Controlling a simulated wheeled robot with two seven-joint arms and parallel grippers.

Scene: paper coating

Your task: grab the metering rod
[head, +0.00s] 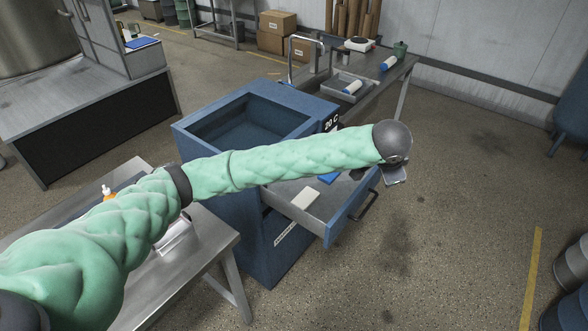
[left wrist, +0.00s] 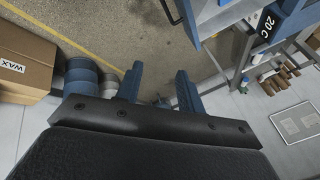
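I cannot make out a metering rod for certain in either view. A pulled-out drawer (head: 326,228) of a blue cabinet (head: 250,190) holds a pale flat block (head: 296,204) and a small blue item (head: 327,178); my left arm hides part of it. My left arm reaches across and above the drawer. Its gripper (head: 394,175) is near the drawer's handle end, mostly hidden behind the wrist. In the left wrist view the two fingers (left wrist: 158,88) stand apart with nothing between them. My right gripper is in neither view.
A metal table (head: 215,245) stands in front of the cabinet at left, with an orange-and-white bottle (head: 108,192). A WAX box (left wrist: 25,65) shows in the wrist view. Open floor lies right of the drawer.

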